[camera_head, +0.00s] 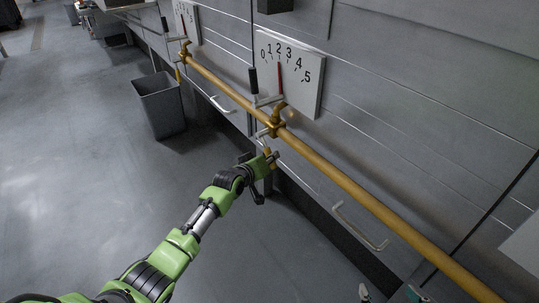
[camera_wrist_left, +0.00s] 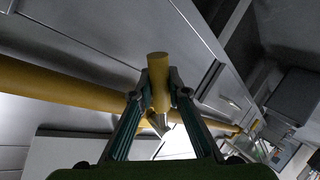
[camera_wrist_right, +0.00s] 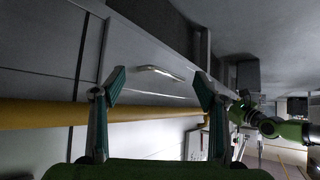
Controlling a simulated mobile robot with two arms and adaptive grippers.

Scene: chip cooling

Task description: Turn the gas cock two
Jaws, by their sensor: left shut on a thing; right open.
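The nearer yellow gas valve (camera_head: 276,127) sits on a long yellow pipe along the cabinets, below a white dial plate (camera_head: 309,82) numbered 0 to 5. The dial's red needle (camera_head: 279,78) points up near 2. My left gripper (camera_head: 271,158) is just below this valve. In the left wrist view its fingers are shut on a short yellow cylindrical stub (camera_wrist_left: 158,68), whose end sticks out past the fingertips. My right gripper (camera_wrist_right: 160,82) is open and empty, with the yellow pipe behind its fingers; its tips show at the head view's bottom edge.
The yellow pipe (camera_head: 365,199) crosses in front of the grey cabinets, which have metal handles (camera_head: 360,228). A second dial plate (camera_head: 187,20) and valve stand farther back. A grey bin (camera_head: 160,105) stands on the floor at left. The floor left of my arm is clear.

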